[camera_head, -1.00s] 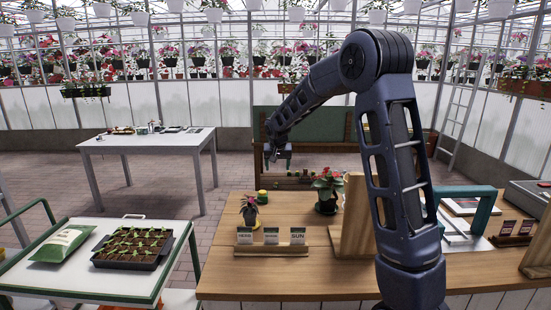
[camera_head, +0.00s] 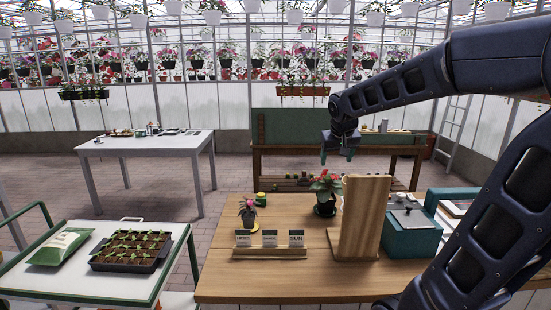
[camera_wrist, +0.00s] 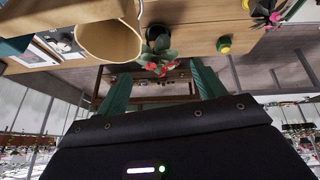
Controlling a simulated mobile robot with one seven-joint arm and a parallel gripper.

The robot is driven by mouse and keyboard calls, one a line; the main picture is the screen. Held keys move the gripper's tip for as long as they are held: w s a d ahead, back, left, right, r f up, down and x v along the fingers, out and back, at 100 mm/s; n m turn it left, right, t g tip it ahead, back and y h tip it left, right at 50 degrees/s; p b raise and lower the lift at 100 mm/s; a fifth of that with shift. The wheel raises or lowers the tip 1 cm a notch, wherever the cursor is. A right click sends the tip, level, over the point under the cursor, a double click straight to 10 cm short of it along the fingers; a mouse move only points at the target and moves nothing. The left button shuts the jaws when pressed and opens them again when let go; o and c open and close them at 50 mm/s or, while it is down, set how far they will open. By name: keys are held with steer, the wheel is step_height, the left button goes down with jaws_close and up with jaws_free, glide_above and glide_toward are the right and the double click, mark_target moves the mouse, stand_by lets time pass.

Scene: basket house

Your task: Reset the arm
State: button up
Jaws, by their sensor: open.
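My gripper (camera_head: 337,156) hangs in the air above the back of the wooden counter (camera_head: 280,283), its fingers pointing down. It is open and empty. Its two green fingers stand apart in the wrist view (camera_wrist: 160,88). The red-flowered potted plant (camera_head: 325,187) stands on the counter below the gripper, with clear space between them. It also shows between and beyond the fingers in the wrist view (camera_wrist: 157,62). My arm reaches in from the right side of the head view and bends toward the middle.
A tall wooden board (camera_head: 360,218) stands on the counter, with a teal box (camera_head: 411,240) to its right. A small potted plant (camera_head: 247,212) and a card holder (camera_head: 270,253) are at the left. A seedling tray (camera_head: 130,251) sits on a cart. Brick floor lies open behind.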

steer(key=shift+h, duration=0.3)
steer(key=s+d, duration=0.1)
steer(key=s, duration=0.2)
steer(key=s+d, duration=0.2)
steer(key=s, duration=0.1)
steer(key=s+d, duration=0.1)
steer(key=s, duration=0.2)
steer(key=shift+s+d+f, duration=0.1)
steer(key=shift+d+f, duration=0.15)
steer(key=shift+d, duration=0.15)
steer(key=s+d+f+m+g+y, duration=0.1)
steer(key=s+d+f, duration=0.2)
steer(key=s, duration=0.6)
steer(key=shift+s+d+f, duration=0.25)
steer(key=shift+f, duration=0.3)
